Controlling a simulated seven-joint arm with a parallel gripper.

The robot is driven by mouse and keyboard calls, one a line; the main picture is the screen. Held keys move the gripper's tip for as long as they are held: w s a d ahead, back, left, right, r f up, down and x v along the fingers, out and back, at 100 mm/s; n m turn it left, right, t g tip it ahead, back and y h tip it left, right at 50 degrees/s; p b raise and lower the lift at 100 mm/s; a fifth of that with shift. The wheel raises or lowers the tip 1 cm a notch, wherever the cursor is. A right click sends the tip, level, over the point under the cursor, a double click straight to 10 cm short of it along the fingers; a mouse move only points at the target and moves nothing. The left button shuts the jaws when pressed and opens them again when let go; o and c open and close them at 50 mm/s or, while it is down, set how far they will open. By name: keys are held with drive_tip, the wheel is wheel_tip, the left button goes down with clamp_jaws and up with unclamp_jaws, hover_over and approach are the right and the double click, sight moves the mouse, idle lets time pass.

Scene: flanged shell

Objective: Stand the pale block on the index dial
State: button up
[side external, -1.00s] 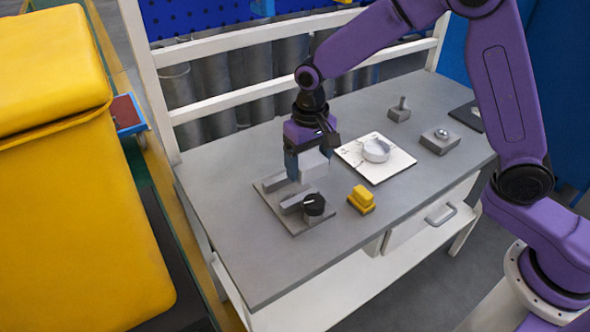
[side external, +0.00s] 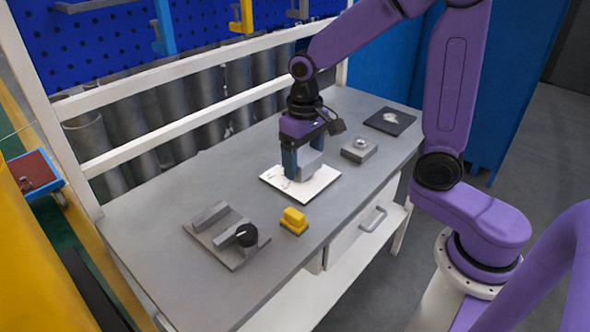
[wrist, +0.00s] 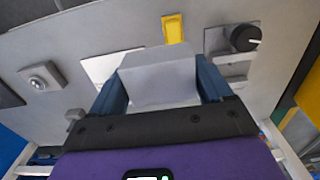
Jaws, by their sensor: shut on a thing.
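My gripper (side external: 305,160) is shut on the pale block (side external: 311,166), a light grey box between its two blue fingers. The block also fills the middle of the wrist view (wrist: 158,78). It is over the white plate (side external: 326,182), which carried a round pale dial in the earlier side view. The dial is now hidden behind the block and fingers, and I cannot tell whether the block touches it. A corner of the white plate shows left of the block in the wrist view (wrist: 98,67).
A yellow block (side external: 293,221) stands near the front edge. A grey plate with bars and a black knob (side external: 247,235) lies at left. A grey box with a round button (side external: 359,150) and a dark plate (side external: 390,121) lie to the right.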

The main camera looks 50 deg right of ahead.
drive_tip(key=s+d+r, duration=0.2)
drive_tip(key=d, duration=0.9)
drive_tip(key=w+f, duration=0.3)
drive_tip(key=w, duration=0.1)
drive_tip(key=w+d+f, duration=0.1)
drive_tip(key=w+f, duration=0.2)
drive_tip(key=w, duration=0.1)
drive_tip(key=w+f, duration=0.3)
drive_tip(key=w, duration=0.1)
drive_tip(key=shift+w+d+f, duration=0.25)
drive_tip(key=shift+w+f, duration=0.3)
drive_tip(key=shift+f, duration=0.05)
drive_tip(key=shift+w+f, duration=0.15)
drive_tip(key=shift+f, duration=1.5)
drive_tip(key=shift+f, duration=0.1)
